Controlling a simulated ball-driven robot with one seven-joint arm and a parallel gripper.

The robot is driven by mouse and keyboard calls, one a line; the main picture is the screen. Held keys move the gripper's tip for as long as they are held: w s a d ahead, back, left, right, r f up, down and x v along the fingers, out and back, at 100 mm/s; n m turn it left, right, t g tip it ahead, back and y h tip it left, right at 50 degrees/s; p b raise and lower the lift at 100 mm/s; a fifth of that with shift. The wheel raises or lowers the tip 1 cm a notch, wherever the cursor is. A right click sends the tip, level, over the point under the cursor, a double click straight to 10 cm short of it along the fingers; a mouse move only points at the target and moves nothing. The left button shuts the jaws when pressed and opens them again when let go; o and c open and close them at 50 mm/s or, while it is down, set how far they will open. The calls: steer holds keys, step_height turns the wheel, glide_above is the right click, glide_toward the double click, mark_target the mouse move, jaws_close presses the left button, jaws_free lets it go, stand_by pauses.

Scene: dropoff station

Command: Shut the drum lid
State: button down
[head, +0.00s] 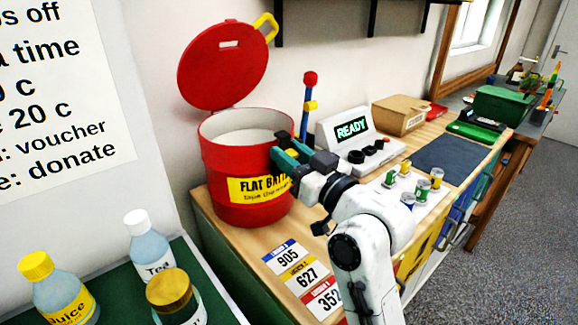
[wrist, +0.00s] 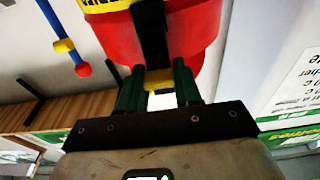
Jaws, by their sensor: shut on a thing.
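The red drum (head: 222,172) stands on the bench with its round mouth uncovered. Its red lid (head: 222,70) is tipped up and back behind the mouth, with a yellow handle (head: 267,26) at its upper right. My gripper (head: 285,155) is at the drum's near right side, by the rim and well below the lid handle. In the wrist view my gripper (wrist: 160,85) has its green fingers shut on a dark bar (wrist: 151,35), which lies in front of the drum. A yellow patch shows between the fingers; I cannot tell what it belongs to.
A blue post with a red ball (head: 310,79) stands right of the drum, near a READY console (head: 350,130). Number cards (head: 300,276) lie in front of the drum. Bottles (head: 150,245) stand at lower left. A tray of small cylinders (head: 420,190) lies right of my arm.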

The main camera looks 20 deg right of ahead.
steer(key=shift+s+f+t+y+b, duration=0.35)
steer(key=shift+t+b, duration=0.45)
steer(key=shift+b, duration=1.15)
steer(key=shift+d, duration=0.1)
steer(key=shift+r, duration=0.15)
